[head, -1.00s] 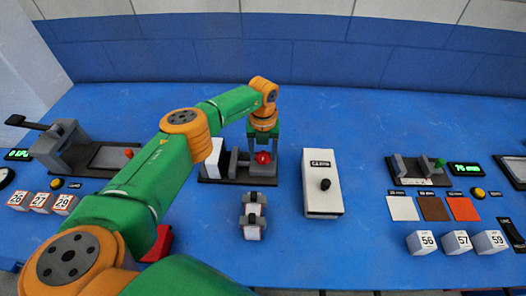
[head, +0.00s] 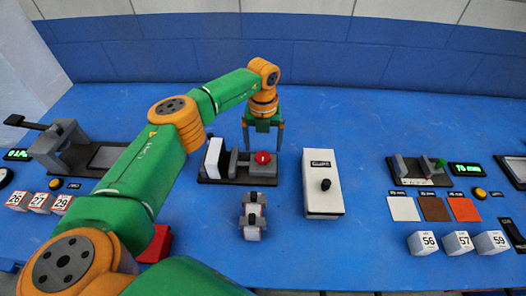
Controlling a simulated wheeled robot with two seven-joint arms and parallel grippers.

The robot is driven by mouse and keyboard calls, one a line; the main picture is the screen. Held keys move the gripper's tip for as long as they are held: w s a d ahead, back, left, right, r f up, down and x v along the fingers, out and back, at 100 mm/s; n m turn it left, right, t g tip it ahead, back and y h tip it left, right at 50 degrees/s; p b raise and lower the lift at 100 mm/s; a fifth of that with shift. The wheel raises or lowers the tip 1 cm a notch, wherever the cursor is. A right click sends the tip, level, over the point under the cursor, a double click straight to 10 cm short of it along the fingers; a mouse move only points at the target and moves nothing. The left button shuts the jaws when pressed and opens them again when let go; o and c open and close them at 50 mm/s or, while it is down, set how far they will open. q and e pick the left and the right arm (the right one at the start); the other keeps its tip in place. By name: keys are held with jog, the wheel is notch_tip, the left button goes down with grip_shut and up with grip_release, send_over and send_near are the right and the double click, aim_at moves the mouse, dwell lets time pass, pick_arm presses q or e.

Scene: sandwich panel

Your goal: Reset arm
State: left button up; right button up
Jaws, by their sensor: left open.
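My left arm comes in from the lower left and reaches to the middle of the panel. My left gripper (head: 263,147) points down with its two fingers apart, over or just in front of a dark fixture (head: 238,179) with a red round knob (head: 263,158) and a white plate (head: 213,157). The red knob shows between and below the fingers; I cannot tell whether they touch it. The gripper holds nothing that I can see. My right gripper is not in view.
A white box with a black knob (head: 323,185) stands to the right. A small grey and white piece (head: 253,215) lies in front of the fixture. Numbered cubes (head: 458,243) stand at the right, others (head: 40,202) at the left. A red block (head: 156,243) is partly behind my arm.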

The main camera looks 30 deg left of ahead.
aim_at(263, 156)
pick_arm(q)
notch_tip(263, 156, up, 3)
jog(key=shift+r, duration=0.1)
dwell(0.3)
